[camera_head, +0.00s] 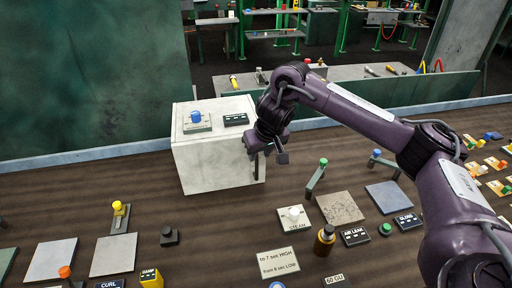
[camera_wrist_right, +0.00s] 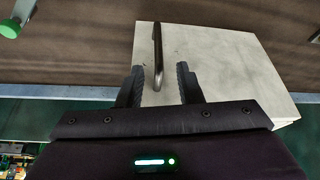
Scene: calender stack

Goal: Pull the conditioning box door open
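The conditioning box (camera_head: 215,165) is a pale, scuffed box on the brown table, left of the middle in the head view. It also fills the upper middle of the right wrist view (camera_wrist_right: 225,60). A dark bar handle (camera_wrist_right: 157,50) stands on its pale face. My right gripper (camera_head: 268,156) is at the box's right front edge. In the right wrist view its two black fingers (camera_wrist_right: 162,85) are apart, with the handle's near end between them, closer to the left finger. I cannot tell whether either finger touches it. The door looks closed. My left gripper is not in view.
A blue knob (camera_head: 196,117) and a dark label block (camera_head: 236,119) sit on the box top. A green-tipped lever (camera_head: 317,178), a STEAM plate (camera_head: 294,218) and a brown bottle (camera_head: 325,240) stand right of and in front of it. The table directly before the box is mostly clear.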

